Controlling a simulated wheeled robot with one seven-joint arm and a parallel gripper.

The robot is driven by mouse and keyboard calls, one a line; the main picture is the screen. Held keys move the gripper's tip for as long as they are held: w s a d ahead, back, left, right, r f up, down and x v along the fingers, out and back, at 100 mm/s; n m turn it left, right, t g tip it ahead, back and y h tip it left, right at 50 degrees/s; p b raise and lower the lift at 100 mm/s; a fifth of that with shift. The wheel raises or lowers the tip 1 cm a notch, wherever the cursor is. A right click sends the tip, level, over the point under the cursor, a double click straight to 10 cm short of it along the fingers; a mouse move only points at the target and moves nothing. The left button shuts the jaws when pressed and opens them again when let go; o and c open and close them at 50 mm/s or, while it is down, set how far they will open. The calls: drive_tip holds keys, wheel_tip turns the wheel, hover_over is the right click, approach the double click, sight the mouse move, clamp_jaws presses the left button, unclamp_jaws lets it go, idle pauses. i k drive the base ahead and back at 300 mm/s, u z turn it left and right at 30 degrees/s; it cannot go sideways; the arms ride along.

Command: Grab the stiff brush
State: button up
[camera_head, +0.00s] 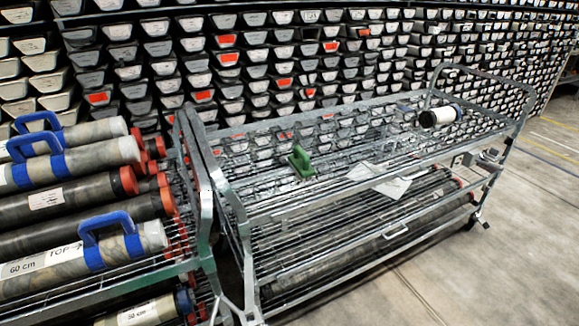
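A green object with a raised handle (301,161), which looks like the stiff brush, lies on the top wire shelf of the metal cart (262,207). It sits towards the left half of that shelf. Its bristles cannot be made out. My gripper is not in view.
White papers (380,180) and a short white tube with dark ends (438,116) share the top shelf. Long tubes lie on the shelf below. A left rack holds core tubes (70,200) with blue handles. Bare floor (480,260) lies right; stacked trays (220,60) fill the back.

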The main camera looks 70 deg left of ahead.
sight(299, 160)
drive_tip(key=u, duration=1.35)
drive_tip(key=i, duration=1.15)
drive_tip(key=u, duration=0.1)
